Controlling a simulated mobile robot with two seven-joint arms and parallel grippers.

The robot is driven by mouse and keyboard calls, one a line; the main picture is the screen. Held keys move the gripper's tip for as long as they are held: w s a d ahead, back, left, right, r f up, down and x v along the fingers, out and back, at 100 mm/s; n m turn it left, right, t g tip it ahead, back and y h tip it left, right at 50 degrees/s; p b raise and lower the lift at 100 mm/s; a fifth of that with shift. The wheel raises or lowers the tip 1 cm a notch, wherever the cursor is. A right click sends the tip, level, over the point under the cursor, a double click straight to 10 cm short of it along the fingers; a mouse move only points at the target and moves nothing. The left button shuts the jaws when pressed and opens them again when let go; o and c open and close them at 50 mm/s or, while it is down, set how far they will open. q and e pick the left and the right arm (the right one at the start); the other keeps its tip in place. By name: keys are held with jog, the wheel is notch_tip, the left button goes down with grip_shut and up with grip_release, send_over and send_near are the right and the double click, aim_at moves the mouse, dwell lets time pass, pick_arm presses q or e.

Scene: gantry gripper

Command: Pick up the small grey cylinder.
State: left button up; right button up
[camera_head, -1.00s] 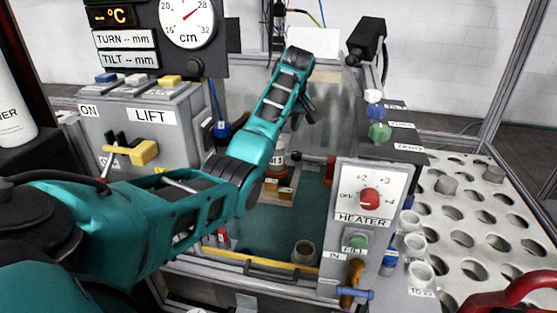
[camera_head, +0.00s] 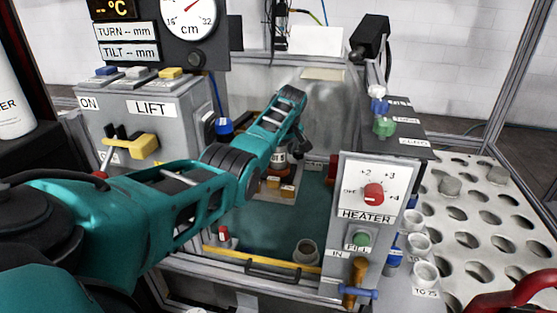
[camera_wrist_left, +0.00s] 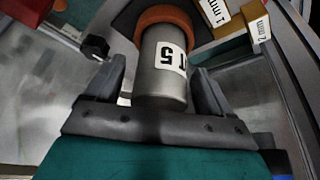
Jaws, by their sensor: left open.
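A small grey cylinder (camera_wrist_left: 165,75) with a white label stands in an orange collar. In the left wrist view it lies between the two spread fingers of my left gripper (camera_wrist_left: 160,90), with gaps beside it. In the head view, the cylinder (camera_head: 279,159) shows partly behind my left gripper (camera_head: 294,143), inside the clear-walled tank. Whether a finger touches it cannot be told. My right gripper is not in view.
Labelled orange blocks (camera_head: 287,191) sit just in front of the cylinder. The heater panel (camera_head: 372,195) stands to the right and the lift box (camera_head: 150,125) to the left. A grey cup (camera_head: 306,251) is near the front rail.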

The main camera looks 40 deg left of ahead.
pick_arm(q)
jog(key=shift+w+a+f, duration=0.1)
jog(key=shift+a+f, duration=0.05)
jog(key=shift+f, duration=0.3)
jog(key=shift+c, duration=0.2)
jog(key=c, duration=0.9)
jog(key=shift+c, duration=0.2)
jog(key=shift+r, duration=0.2)
